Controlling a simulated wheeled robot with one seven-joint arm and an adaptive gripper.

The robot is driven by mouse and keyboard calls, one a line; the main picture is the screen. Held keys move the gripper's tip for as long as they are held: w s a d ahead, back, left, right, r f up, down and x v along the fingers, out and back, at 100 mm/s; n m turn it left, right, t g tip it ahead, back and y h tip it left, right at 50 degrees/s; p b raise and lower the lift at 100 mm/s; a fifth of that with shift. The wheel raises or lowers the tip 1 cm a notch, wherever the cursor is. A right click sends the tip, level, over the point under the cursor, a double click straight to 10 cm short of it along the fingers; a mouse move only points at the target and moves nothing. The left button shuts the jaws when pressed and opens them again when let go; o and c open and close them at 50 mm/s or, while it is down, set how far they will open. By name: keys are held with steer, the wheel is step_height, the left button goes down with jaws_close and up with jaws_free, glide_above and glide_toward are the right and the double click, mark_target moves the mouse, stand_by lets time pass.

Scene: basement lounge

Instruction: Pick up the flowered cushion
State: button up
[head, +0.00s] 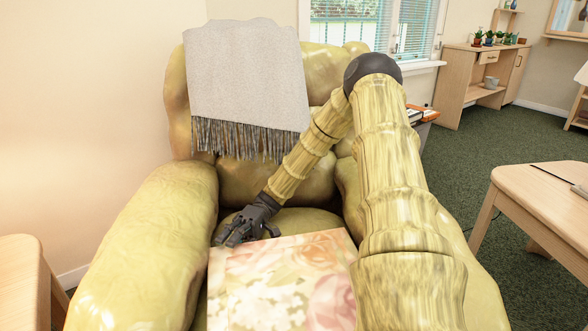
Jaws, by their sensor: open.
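The flowered cushion (275,283) lies on the seat of the yellow-green armchair (150,235), at the bottom middle of the head view. It is pale with pink and peach roses, and its lower edge is cut off by the frame. My gripper (232,240) is dark grey and open. It is over the seat at the cushion's far left edge, with its fingers pointing left and down. I cannot tell whether the fingers touch the cushion. My arm covers part of the cushion's right side.
A grey fringed throw (245,80) hangs over the chair's backrest. The chair's thick armrests flank the seat. A wooden table (545,185) stands at the right, and another wooden piece (22,270) stands at the lower left. Open green carpet (455,160) lies to the right.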

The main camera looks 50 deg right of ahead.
steer(key=shift+c, duration=0.2)
jaws_close()
step_height(320, 180, up, 18)
steer(key=p, duration=0.8)
steer(key=shift+a, duration=0.1)
